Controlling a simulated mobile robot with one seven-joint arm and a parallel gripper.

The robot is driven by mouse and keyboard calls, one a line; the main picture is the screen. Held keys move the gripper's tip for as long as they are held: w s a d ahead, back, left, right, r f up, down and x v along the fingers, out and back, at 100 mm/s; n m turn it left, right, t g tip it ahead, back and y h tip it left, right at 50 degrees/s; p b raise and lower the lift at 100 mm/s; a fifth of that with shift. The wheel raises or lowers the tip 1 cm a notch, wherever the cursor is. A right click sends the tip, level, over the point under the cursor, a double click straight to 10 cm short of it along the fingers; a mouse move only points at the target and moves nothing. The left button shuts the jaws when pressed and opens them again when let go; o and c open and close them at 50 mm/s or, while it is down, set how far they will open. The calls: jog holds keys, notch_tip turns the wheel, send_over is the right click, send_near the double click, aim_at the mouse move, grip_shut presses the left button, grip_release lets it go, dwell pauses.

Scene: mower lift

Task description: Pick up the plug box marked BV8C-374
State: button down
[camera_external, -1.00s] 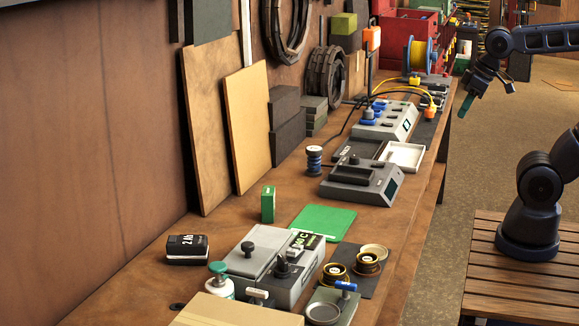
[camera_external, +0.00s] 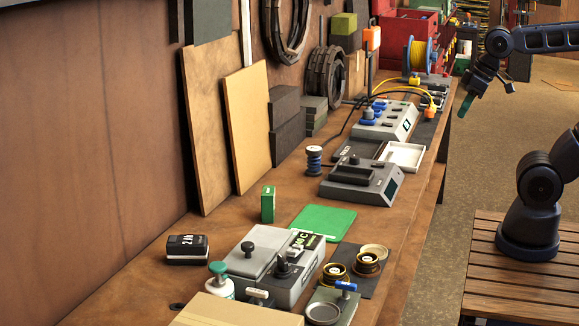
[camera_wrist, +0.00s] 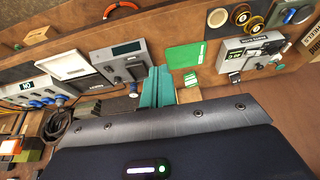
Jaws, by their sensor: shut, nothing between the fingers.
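I cannot read the marking BV8C-374 on anything, so I cannot tell which thing is the plug box. A small green box (camera_external: 268,204) stands upright on the bench behind a flat green mat (camera_external: 323,223). A black block marked "2 Ah" (camera_external: 187,246) lies nearer the camera. My gripper (camera_external: 465,105) hangs beyond the bench's right edge, apart from everything on it. Its teal fingers (camera_wrist: 156,88) are shut and empty in the wrist view. The mat also shows there (camera_wrist: 186,56).
Grey devices (camera_external: 362,181) (camera_external: 388,121), a white tray (camera_external: 404,156) and a yellow cable reel (camera_external: 419,54) crowd the far bench. A large grey unit (camera_external: 272,262) and round brass-coloured parts (camera_external: 366,264) are near. Boards (camera_external: 247,128) lean on the wall. Bare wood surrounds the green box.

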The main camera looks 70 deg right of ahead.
jog(key=c, duration=0.9)
grip_release()
